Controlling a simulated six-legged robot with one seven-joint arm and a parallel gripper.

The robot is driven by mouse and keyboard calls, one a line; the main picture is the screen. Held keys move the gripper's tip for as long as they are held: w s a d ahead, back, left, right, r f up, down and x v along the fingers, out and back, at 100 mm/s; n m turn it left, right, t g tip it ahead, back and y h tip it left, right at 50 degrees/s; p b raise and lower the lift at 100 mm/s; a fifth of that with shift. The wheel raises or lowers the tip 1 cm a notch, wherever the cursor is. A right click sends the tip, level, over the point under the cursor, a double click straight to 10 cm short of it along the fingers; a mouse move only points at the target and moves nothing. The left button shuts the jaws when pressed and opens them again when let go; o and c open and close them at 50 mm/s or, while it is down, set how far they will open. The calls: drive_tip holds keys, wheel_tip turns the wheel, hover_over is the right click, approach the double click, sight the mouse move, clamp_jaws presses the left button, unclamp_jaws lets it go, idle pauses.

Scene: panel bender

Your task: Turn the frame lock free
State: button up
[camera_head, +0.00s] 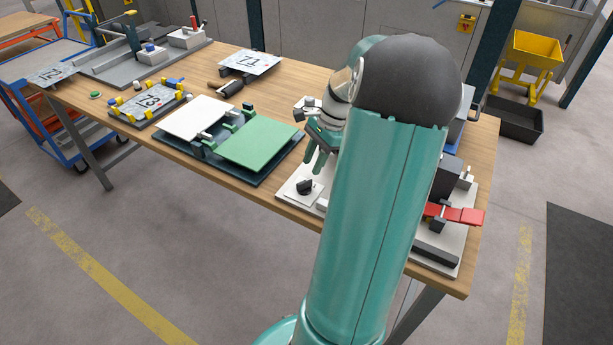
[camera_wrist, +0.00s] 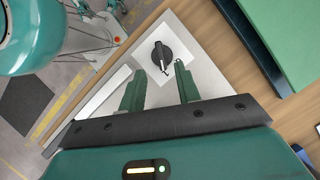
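A black rotary knob (camera_head: 305,186) with a pointer-like handle, which looks like the frame lock, sits on a small white plate at the front of the pale base board (camera_head: 289,192). In the wrist view the knob (camera_wrist: 162,55) lies just beyond my fingertips, roughly centred between them. My gripper (camera_wrist: 160,70) is open and empty, with its two green fingers apart. In the head view my gripper (camera_head: 315,162) points down above and slightly behind the knob. It appears apart from the knob. My arm hides much of the board.
A green panel (camera_head: 258,145) and a white panel (camera_head: 196,118) lie on a dark fixture to the left. A red handle (camera_head: 455,214) and dark blocks stand on the right part of the board. The wooden table's front edge (camera_head: 236,190) is close to the knob.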

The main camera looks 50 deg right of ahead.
sight(305, 181)
drive_tip(key=x, duration=0.5)
drive_tip(key=shift+w+f, duration=0.1)
drive_tip(key=shift+f, duration=0.3)
clamp_jaws()
